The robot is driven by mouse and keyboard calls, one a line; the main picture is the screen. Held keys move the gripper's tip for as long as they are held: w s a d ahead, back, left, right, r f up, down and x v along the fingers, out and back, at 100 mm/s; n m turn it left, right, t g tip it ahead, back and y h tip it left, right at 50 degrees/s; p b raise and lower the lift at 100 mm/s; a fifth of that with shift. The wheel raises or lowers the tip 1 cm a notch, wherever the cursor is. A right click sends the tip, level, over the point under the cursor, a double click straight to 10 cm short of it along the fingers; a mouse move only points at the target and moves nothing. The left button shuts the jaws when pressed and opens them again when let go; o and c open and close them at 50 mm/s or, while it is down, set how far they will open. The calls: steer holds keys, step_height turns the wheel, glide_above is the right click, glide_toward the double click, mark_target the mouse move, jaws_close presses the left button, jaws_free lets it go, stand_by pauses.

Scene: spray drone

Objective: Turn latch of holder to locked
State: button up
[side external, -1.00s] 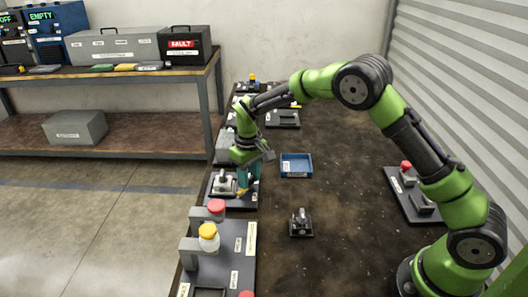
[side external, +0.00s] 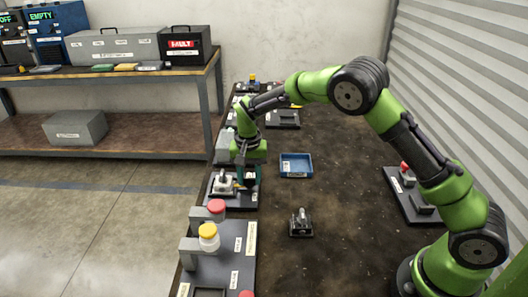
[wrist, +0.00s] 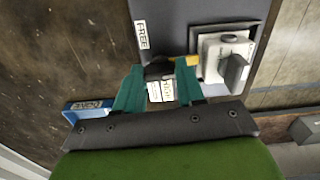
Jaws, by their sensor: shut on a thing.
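The holder is a dark plate (side external: 222,202) at the table's left edge, carrying a white-and-grey block with a grey upright piece (wrist: 234,68). The latch (wrist: 158,71) has a dark hub with a yellow part (wrist: 183,62) pointing toward the white block in the wrist view. My gripper (wrist: 160,86) points down over the plate, its teal fingers on either side of the latch, shut on it. A "FREE" label (wrist: 142,35) lies on the plate beyond the latch. Another white label (wrist: 161,91) shows between the fingers, partly hidden. The exact finger contact is hard to see.
A blue tray (side external: 296,166) stands right of the holder. A fixture with red- and yellow-capped parts (side external: 208,238) is in front of it. A small dark device (side external: 300,223) sits mid-table, and another plate (side external: 413,197) at right. The table between is mostly clear.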

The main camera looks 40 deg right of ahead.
mark_target(249, 178)
steer(key=shift+m, duration=0.4)
steer(key=o, duration=1)
steer(key=shift+o, duration=0.2)
step_height(249, 178, up, 17)
